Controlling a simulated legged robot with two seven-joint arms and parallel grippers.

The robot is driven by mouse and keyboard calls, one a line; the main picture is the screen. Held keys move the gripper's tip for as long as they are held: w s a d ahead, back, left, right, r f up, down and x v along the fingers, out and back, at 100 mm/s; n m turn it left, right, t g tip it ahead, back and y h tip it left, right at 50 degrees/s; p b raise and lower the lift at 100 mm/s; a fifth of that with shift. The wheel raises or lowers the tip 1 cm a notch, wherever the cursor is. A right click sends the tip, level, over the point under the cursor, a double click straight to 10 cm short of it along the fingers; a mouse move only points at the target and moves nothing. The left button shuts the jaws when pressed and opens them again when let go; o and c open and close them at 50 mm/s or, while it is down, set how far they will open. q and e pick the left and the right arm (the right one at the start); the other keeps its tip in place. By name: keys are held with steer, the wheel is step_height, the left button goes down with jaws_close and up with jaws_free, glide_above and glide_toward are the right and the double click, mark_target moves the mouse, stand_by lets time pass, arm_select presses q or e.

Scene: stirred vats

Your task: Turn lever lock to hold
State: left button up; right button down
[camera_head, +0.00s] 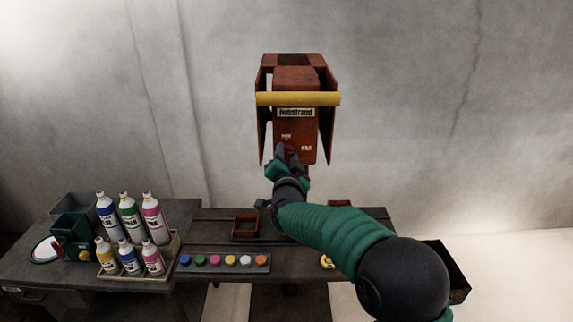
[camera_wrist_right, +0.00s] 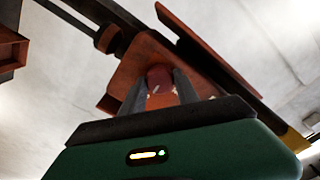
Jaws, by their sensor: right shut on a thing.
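A rust-red machine (camera_head: 295,78) with a yellow bar (camera_head: 298,99) across its front hangs by the wall. Its front panel has a name plate and two small white labels low down. My right gripper (camera_head: 288,153) reaches up to the lower left of this panel. In the right wrist view the right gripper (camera_wrist_right: 160,86) has its two dark fingers closed on a dark red knob, the lever lock (camera_wrist_right: 158,74), on the orange-red panel (camera_wrist_right: 130,75). The fingers hide most of the knob in the head view, and its pointing direction is unclear. My left gripper is not in view.
A dark table (camera_head: 225,283) stands below, with several bottles in a tray (camera_head: 172,247) at left. A row of coloured buttons (camera_head: 225,262), a small red open box (camera_head: 233,230) and a yellow item (camera_head: 327,262) lie nearer the middle.

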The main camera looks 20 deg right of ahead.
steer(key=shift+f+m+b, duration=0.35)
steer(key=shift+f+m, duration=0.05)
steer(key=shift+f, duration=0.1)
steer(key=c, duration=1.3)
jaws_free()
steer(key=shift+c, duration=0.2)
steer(key=o, duration=0.4)
steer(key=shift+r, duration=0.25)
steer(key=shift+o, duration=0.2)
steer(key=shift+r, duration=0.1)
steer(key=b+v, duration=0.2)
steer(key=v, duration=1.5)
steer(key=shift+b, duration=0.35)
